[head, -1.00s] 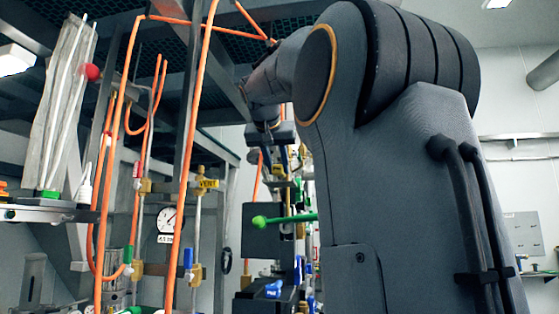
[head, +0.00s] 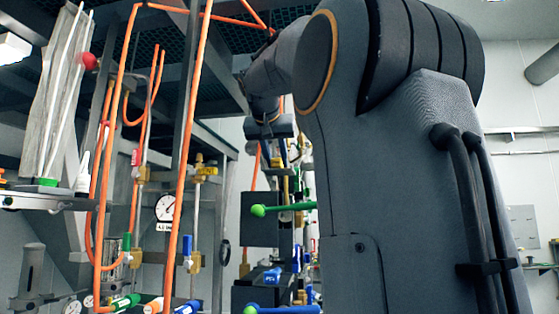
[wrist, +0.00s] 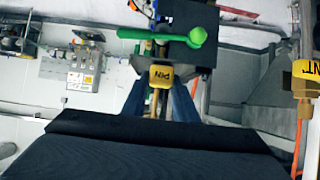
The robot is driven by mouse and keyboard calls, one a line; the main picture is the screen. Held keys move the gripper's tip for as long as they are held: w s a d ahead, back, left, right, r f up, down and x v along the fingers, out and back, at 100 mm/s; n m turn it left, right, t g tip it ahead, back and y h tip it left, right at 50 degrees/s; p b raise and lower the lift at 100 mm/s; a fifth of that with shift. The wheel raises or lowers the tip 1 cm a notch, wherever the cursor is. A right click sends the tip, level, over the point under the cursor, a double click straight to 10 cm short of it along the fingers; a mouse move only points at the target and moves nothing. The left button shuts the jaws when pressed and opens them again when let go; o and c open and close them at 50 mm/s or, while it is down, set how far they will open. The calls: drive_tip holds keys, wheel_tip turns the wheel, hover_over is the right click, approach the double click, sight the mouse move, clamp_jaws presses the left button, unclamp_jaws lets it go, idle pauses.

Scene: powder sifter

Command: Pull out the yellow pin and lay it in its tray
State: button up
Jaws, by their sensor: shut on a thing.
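The yellow pin (wrist: 161,75) shows in the middle of the wrist view, with dark lettering that appears upside down. My gripper (wrist: 160,84) has its two blue-grey fingers on either side of the yellow head and is shut on it. A vertical rod runs beyond the head; I cannot tell whether the pin is still seated. In the head view my gripper's end is small and partly hidden among pipes, beneath my wrist. I cannot make out the pin's tray in either view.
A green-knobbed lever (head: 258,210) stands near my gripper; it also shows in the wrist view (wrist: 197,37). Orange hoses (head: 190,140) and a gauge (head: 167,207) are at left. A blue lettered part (head: 272,276) is below. A yellow tag (wrist: 306,70) stands at right in the wrist view.

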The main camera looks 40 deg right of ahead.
drive_tip(key=shift+f, duration=0.2)
drive_tip(key=o, duration=1.2)
drive_tip(key=shift+c, duration=0.2)
drive_tip(key=shift+a+r, duration=0.1)
drive_tip(key=b+v, duration=0.2)
drive_tip(key=v, duration=0.5)
drive_tip(key=shift+s+a+b, duration=0.2)
drive_tip(key=shift+s+b, duration=0.05)
drive_tip(key=shift+b, duration=0.15)
drive_tip(key=shift+r, duration=0.1)
